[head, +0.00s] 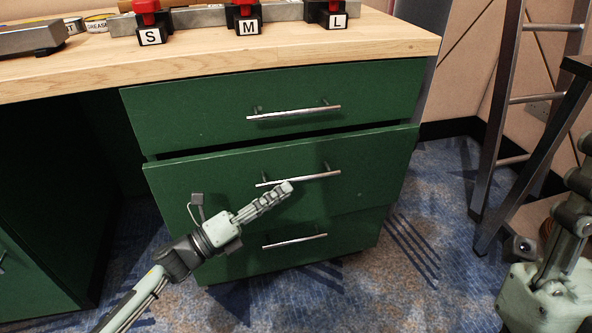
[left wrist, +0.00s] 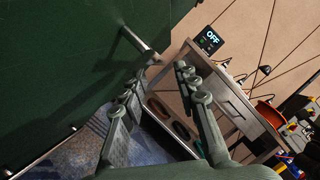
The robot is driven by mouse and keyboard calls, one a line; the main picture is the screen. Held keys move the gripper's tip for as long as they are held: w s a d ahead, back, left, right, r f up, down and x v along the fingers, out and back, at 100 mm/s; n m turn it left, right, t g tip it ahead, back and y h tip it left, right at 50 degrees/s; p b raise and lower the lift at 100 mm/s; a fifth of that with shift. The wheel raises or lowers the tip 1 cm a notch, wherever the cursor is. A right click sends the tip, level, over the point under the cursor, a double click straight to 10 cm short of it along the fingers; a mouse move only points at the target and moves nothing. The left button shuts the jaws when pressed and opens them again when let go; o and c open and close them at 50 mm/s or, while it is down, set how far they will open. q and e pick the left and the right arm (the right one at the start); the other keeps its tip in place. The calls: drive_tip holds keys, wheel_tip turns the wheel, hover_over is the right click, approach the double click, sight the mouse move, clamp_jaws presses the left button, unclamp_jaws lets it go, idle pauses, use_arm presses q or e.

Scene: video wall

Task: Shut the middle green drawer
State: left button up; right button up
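The middle green drawer (head: 370,170) stands slightly out from the cabinet, with a dark gap above its front. Its silver bar handle (head: 320,177) is partly hidden by my left gripper (head: 284,188). The gripper's fingertips overlap the drawer front just below the handle's left half; I cannot tell whether they touch it. In the left wrist view, the two fingers of my left gripper (left wrist: 156,80) are spread with nothing between them. A green front and a bar handle (left wrist: 135,40) lie to their left. Part of my right gripper (head: 560,250) is cut off at the right edge.
The top drawer (head: 200,115) looks shut, and the bottom drawer (head: 340,232) sits below the middle one. A wooden worktop (head: 385,45) carries blocks marked S, M and L. A metal ladder (head: 500,110) stands at the right. Carpet (head: 420,220) lies clear between cabinet and ladder.

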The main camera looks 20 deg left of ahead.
sight(306, 177)
use_arm(q)
drive_tip(key=x, duration=0.7)
drive_tip(key=shift+d+r, duration=0.1)
drive_tip(key=shift+d, duration=0.1)
clamp_jaws()
drive_tip(key=shift+w+a, duration=0.1)
drive_tip(key=shift+w, duration=0.05)
